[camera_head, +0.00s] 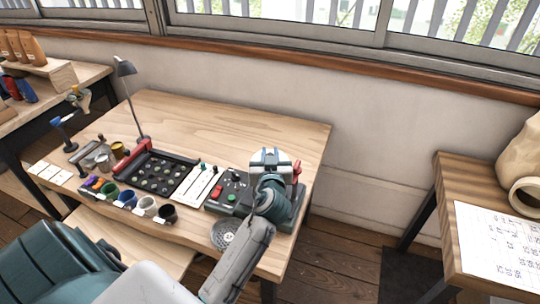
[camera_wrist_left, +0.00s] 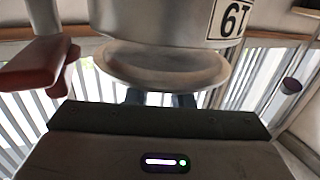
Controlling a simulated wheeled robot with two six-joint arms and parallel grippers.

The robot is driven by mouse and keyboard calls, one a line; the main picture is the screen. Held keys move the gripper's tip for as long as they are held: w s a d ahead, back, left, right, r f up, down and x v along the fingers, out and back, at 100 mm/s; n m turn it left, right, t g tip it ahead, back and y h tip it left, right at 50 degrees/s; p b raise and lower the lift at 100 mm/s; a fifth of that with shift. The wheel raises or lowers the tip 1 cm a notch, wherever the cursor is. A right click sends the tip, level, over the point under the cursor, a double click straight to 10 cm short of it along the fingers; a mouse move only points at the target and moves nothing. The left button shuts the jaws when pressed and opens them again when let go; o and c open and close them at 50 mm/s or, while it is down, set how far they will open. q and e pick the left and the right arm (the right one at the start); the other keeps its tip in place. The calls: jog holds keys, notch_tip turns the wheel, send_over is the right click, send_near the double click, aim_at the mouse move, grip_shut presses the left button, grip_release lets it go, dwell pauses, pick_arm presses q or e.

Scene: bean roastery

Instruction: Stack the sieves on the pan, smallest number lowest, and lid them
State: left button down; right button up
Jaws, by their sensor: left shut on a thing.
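My left gripper (camera_head: 270,157) is over the right end of the table, above a machine base. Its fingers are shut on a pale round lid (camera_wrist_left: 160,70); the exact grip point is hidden. In the left wrist view, which looks upside down, a silver sieve drum (camera_wrist_left: 150,22) lies right against the lid. Its label appears to read 19, inverted. I cannot tell whether the lid touches the drum. Any lower sieves and the pan are hidden. My right gripper is not in view.
A red lever (camera_wrist_left: 35,65) is close beside the drum. A control box (camera_head: 230,190) adjoins the machine. A black bean tray (camera_head: 158,172), several cups and a lamp (camera_head: 125,68) fill the table's left and middle. The back of the table (camera_head: 220,115) is clear.

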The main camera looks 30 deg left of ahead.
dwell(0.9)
pick_arm(q)
jog(key=shift+f+b, duration=0.8)
jog(key=shift+b, duration=0.25)
jog(key=c, duration=1.6)
grip_release()
jog(key=shift+o, duration=0.2)
jog(key=b+v, duration=0.1)
jog(key=v, duration=1)
jog(key=shift+f, duration=0.1)
